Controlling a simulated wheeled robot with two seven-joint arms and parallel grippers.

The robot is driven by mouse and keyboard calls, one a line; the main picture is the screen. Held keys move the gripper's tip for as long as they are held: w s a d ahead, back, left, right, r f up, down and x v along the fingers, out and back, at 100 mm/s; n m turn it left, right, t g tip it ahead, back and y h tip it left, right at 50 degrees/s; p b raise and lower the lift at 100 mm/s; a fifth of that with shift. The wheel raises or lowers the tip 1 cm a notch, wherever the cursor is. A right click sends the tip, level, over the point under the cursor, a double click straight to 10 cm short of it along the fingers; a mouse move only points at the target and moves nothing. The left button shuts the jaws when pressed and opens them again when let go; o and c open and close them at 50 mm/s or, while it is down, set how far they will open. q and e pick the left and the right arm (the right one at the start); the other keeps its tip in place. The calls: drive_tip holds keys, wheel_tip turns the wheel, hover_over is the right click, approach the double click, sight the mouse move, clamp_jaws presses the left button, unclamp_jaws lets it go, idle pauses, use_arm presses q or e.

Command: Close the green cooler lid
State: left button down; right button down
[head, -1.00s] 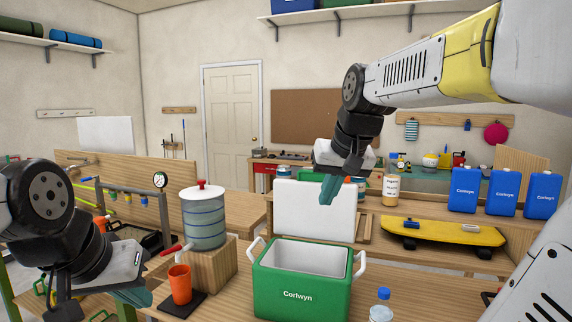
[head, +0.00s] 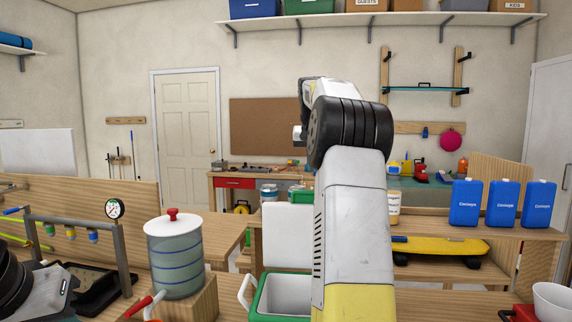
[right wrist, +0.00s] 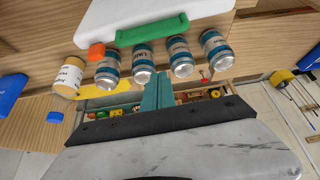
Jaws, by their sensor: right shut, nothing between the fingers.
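The green cooler (head: 275,318) stands open at the bottom of the head view, its right side hidden by my right arm. Its lid (head: 288,235) stands upright behind the opening with the white inner face showing. In the right wrist view the lid is the white panel (right wrist: 130,15) with a green edge strip. My right gripper (right wrist: 158,93) is shut and empty there. It is apart from the lid in that picture, with several cans between them; the arm hides it in the head view. My left gripper shows only its body at the lower left, fingertips out of frame.
Several cans (right wrist: 143,60) stand behind the lid beside a pale bottle (right wrist: 68,78). A striped drink dispenser (head: 174,255) on a wooden block is left of the cooler. Blue jugs (head: 502,203) stand on a shelf to the right, above a yellow skateboard (head: 436,247).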

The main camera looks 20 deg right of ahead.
drive_tip(key=shift+s+a+f, duration=0.1)
drive_tip(key=shift+s+f, duration=0.05)
drive_tip(key=shift+f, duration=1.5)
drive_tip(key=shift+s+a+f, duration=0.1)
drive_tip(key=shift+s+f, duration=0.05)
drive_tip(key=shift+f, duration=1.5)
